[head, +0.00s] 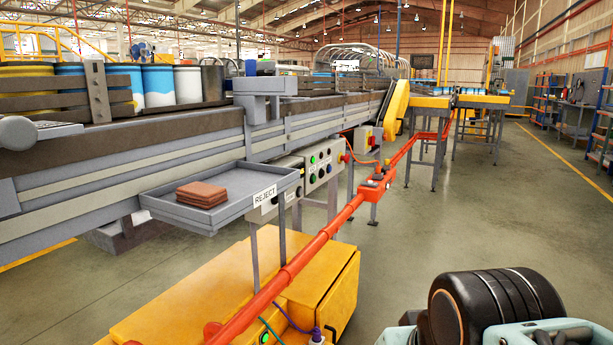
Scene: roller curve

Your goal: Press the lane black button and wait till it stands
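A grey control box (322,164) with small round buttons is fixed to the side of the conveyor, right of the reject tray. Green buttons show on it, along with smaller dark ones. Its labels are too small to read, so I cannot tell which one is the lane black button. A lower grey box (270,205) with more buttons is partly hidden by the tray. Part of my arm, black and pale teal, shows at the lower right, well apart from the boxes. I cannot make out my gripper's fingers.
A grey reject tray (178,212) holding brown pieces (202,194) juts out from the conveyor (110,160). An orange-red rail (310,248) and a yellow cabinet (190,300) stand in front. Paint cans (187,84) line the conveyor. Floor at the right is clear.

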